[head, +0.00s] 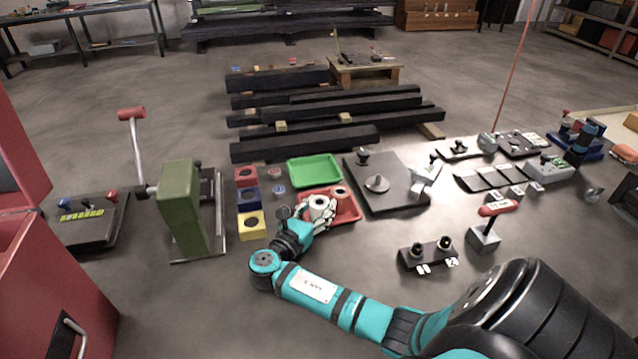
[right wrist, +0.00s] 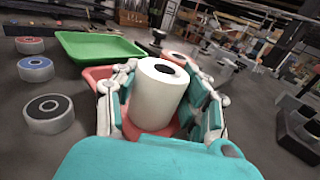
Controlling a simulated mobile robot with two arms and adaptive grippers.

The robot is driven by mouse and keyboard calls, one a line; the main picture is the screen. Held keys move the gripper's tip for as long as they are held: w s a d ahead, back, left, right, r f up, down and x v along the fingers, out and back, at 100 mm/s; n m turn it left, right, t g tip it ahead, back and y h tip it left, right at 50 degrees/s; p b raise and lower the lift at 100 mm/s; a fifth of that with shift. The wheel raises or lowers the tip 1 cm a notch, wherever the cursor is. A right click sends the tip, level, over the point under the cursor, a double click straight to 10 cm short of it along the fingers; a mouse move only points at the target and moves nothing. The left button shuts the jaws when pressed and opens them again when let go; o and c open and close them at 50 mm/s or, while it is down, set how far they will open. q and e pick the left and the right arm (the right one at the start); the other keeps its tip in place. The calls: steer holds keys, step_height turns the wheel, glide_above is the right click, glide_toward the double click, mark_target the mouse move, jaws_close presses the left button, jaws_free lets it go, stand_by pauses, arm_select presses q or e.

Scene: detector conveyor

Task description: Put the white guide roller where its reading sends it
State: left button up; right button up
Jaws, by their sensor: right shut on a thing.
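My right gripper (head: 312,212) is shut on the white guide roller (head: 319,203), which stands upright between the fingers. In the right wrist view the roller (right wrist: 157,95) shows a dark bore in its top, with a finger on each side. The gripper is at the red tray (head: 352,219); the tray's rim also shows in the right wrist view (right wrist: 97,74). I cannot tell whether the roller touches the tray floor. A second roller with a reddish top (head: 340,191) is in the tray behind it. The green tray (head: 315,171) looks empty. My left gripper is not in view.
Left of the trays are red (head: 246,174), blue (head: 247,196) and yellow (head: 251,225) blocks, and small rollers (right wrist: 48,113). A green lever press (head: 183,208) stands farther left. Right are a black plate with a disc (head: 377,184) and a two-knob block (head: 428,254).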

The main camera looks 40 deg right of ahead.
steer(key=shift+f, duration=0.1)
steer(key=o, duration=1.4)
steer(key=shift+s+a+r, duration=0.1)
steer(key=shift+a+r, duration=0.1)
steer(key=shift+a, duration=0.15)
steer(key=p+v, duration=0.4)
steer(key=v, duration=0.7)
steer(key=shift+a, duration=0.15)
